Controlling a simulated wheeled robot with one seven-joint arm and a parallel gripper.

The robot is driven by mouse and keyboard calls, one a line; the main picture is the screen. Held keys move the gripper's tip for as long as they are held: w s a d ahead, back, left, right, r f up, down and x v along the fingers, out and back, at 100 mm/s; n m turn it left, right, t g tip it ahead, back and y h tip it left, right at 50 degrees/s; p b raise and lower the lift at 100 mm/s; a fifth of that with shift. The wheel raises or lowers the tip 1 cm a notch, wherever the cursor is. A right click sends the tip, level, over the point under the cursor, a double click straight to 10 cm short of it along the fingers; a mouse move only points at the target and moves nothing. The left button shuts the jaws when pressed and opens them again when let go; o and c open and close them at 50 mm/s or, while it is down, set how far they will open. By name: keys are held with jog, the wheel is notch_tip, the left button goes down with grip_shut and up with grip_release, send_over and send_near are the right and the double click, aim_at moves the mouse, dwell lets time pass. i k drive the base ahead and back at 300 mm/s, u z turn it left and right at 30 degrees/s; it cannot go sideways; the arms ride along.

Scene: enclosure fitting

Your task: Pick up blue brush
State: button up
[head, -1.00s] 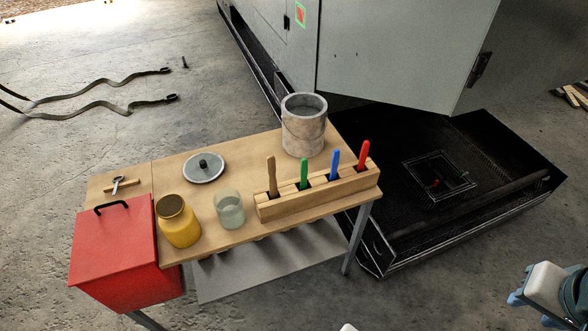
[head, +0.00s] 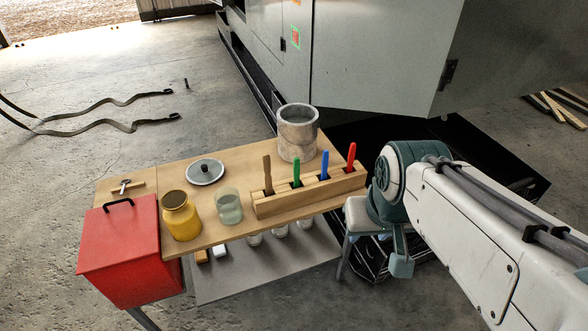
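The blue brush (head: 325,164) stands upright in a slot of the wooden brush holder (head: 285,205), between the green brush (head: 296,171) and the red brush (head: 351,157). Only its handle shows; its lower end is hidden in the holder. My gripper (head: 384,244) is just right of the table's right edge, below the teal wrist joint, apart from the blue brush. My arm partly hides it, so its finger opening cannot be made out.
A brown-handled brush (head: 267,174) fills the left slot. A grey pot (head: 297,138) stands behind the holder. A glass jar (head: 228,206), a yellow jar (head: 180,216) and a red box (head: 119,252) are to the left. A grey cabinet (head: 385,60) rises behind.

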aim_at(325, 154)
jog(key=i, duration=1)
